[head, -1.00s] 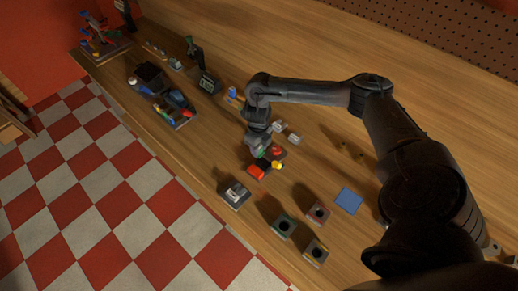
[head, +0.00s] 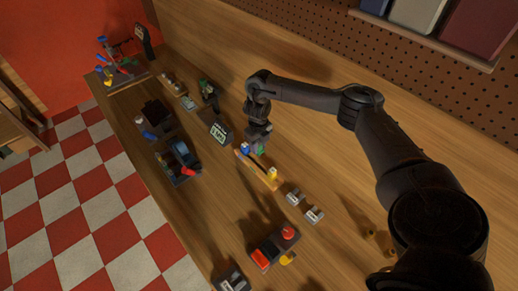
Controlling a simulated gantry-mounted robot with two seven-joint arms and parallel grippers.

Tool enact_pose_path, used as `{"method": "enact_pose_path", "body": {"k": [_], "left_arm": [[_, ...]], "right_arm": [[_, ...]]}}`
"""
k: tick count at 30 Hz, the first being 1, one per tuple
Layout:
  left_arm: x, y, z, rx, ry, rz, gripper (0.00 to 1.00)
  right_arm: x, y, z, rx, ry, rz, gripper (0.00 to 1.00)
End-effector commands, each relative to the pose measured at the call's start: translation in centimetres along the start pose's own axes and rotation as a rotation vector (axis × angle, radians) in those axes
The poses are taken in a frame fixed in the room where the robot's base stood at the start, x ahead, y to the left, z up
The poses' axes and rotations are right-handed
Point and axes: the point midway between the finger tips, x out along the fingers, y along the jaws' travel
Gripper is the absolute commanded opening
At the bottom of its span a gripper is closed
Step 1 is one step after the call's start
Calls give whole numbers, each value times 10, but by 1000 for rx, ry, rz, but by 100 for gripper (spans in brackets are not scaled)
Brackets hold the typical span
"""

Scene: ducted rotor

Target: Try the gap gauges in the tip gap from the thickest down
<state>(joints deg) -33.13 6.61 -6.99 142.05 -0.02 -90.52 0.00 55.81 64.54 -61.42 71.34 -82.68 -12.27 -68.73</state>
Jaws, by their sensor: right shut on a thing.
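My right gripper (head: 257,143) points down over a wooden strip (head: 247,160) and is shut on a small green-handled piece (head: 261,150), probably a gap gauge. A blue-topped piece (head: 245,148) and a yellow-topped piece (head: 272,172) stand on the strip, on either side of the green one. I cannot tell whether the green piece touches the strip. A dark blue, rounded unit (head: 180,152), perhaps the ducted rotor, sits on a dark base to the left, with a red piece (head: 188,172) at its near end. The tip gap is too small to see. My left gripper is out of view.
Two small grey blocks (head: 294,197) lie near the strip. A dark box with a red button (head: 288,230) and an orange-red part stands nearer. A small display (head: 219,131) stands behind the strip.

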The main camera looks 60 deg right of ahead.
Motion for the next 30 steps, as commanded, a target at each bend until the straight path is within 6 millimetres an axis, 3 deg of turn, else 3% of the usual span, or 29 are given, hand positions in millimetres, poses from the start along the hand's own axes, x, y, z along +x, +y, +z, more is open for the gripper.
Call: {"method": "enact_pose_path", "body": {"k": [19, 30], "left_arm": [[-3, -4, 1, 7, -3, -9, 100], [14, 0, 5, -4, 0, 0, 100]], "right_arm": [[-1, -1, 1, 3, 0, 0, 3], [24, -1, 1, 3, 0, 0, 3]]}}
